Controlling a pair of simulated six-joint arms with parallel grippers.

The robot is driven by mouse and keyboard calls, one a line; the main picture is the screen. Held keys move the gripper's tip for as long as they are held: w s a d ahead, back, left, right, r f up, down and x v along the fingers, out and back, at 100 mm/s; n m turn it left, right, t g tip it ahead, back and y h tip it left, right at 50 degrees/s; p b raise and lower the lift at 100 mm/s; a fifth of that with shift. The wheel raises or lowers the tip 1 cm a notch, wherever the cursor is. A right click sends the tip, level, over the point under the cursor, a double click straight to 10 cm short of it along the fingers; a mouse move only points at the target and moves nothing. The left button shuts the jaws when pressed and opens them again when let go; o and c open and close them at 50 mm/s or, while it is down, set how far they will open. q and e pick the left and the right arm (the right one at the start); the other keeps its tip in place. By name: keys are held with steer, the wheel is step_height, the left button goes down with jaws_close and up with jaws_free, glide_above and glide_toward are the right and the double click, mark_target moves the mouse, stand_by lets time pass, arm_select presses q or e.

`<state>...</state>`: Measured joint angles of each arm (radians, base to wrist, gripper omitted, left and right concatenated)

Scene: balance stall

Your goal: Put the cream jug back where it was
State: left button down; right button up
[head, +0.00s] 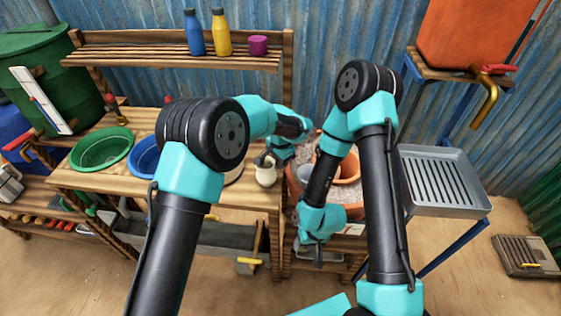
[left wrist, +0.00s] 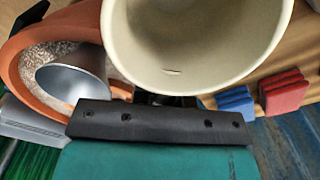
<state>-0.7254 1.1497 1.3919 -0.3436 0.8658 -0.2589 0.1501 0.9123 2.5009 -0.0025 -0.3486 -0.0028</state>
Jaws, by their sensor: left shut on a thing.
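The cream jug (head: 266,174) is at the right end of the wooden bench in the head view, upright or nearly so. My left gripper (head: 264,159) is shut on it from behind. I cannot tell whether the jug touches the bench top. In the left wrist view the jug's pale open mouth (left wrist: 195,45) fills the upper middle, and it looks empty inside. The gripper fingers are mostly hidden there behind the dark gripper body. My right gripper (head: 318,256) hangs low in front of the large clay pot, away from the jug, its fingers too small to judge.
A sand-filled clay pot (head: 294,187) holding a grey metal cup (head: 304,174) stands right of the bench. Green (head: 101,148) and blue basins (head: 145,156) sit to the left. A shelf (head: 170,58) with bottles is behind. Blue (left wrist: 236,102) and red blocks (left wrist: 284,92) show in the wrist view.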

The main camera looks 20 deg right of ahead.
arm_select(q)
steer(key=shift+f, duration=0.15)
steer(key=c, duration=1.1)
jaws_free()
steer(key=shift+c, duration=0.2)
step_height(320, 180, up, 12)
steer(key=shift+r, duration=0.2)
